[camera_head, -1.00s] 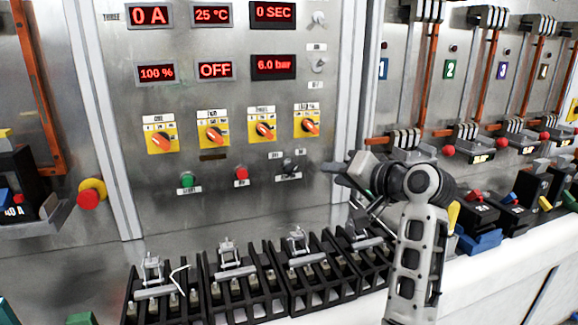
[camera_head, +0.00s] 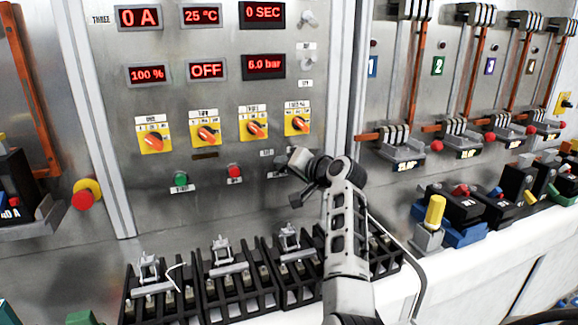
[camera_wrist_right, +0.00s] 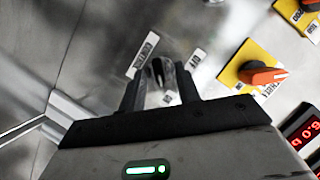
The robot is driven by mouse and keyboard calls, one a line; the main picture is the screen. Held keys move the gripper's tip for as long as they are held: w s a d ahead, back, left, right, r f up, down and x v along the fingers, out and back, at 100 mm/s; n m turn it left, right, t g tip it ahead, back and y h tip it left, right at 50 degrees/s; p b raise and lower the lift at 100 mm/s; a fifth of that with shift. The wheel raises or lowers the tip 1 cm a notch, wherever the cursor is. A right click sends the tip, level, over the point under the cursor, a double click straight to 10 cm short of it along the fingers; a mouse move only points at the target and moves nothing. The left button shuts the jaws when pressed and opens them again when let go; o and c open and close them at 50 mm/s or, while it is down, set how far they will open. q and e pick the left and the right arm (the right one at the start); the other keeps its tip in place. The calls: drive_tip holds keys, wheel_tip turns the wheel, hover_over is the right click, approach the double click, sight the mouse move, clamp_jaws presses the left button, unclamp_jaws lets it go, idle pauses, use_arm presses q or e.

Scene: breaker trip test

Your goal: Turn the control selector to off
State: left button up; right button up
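The control selector (camera_wrist_right: 157,73) is a small dark knob on the metal panel, with small white labels around it, one seeming to read CONTROL. In the right wrist view it sits between the two fingertips of my right gripper (camera_wrist_right: 159,84). The fingers are apart, with gaps showing beside the knob; I cannot tell if either touches it. In the head view my right gripper (camera_head: 293,180) is at the panel's lower right and hides most of the selector (camera_head: 282,162). My left gripper is not in view.
Orange rotary switches on yellow plates (camera_head: 297,122) sit just above. A green button (camera_head: 181,179) and a red button (camera_head: 234,171) are to the left. Black racks (camera_head: 240,290) stand on the bench below; breaker bays (camera_head: 450,90) are to the right.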

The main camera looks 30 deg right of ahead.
clamp_jaws()
drive_tip(key=shift+w+a+n+g+h, duration=0.1)
drive_tip(key=shift+a+n+g+h, duration=0.2)
drive_tip(key=shift+n+h, duration=1.4)
drive_tip(key=shift+a+n+g+h, duration=0.3)
drive_tip(key=shift+n+h, duration=0.75)
drive_tip(key=shift+n, duration=1.3)
drive_tip(key=shift+w+a+n+g+h, duration=0.15)
drive_tip(key=shift+n+g+h, duration=0.25)
drive_tip(key=shift+n+h, duration=1.3)
drive_tip(key=shift+s+n+y, duration=0.1)
drive_tip(key=shift+n+y, duration=0.25)
drive_tip(key=shift+n, duration=0.1)
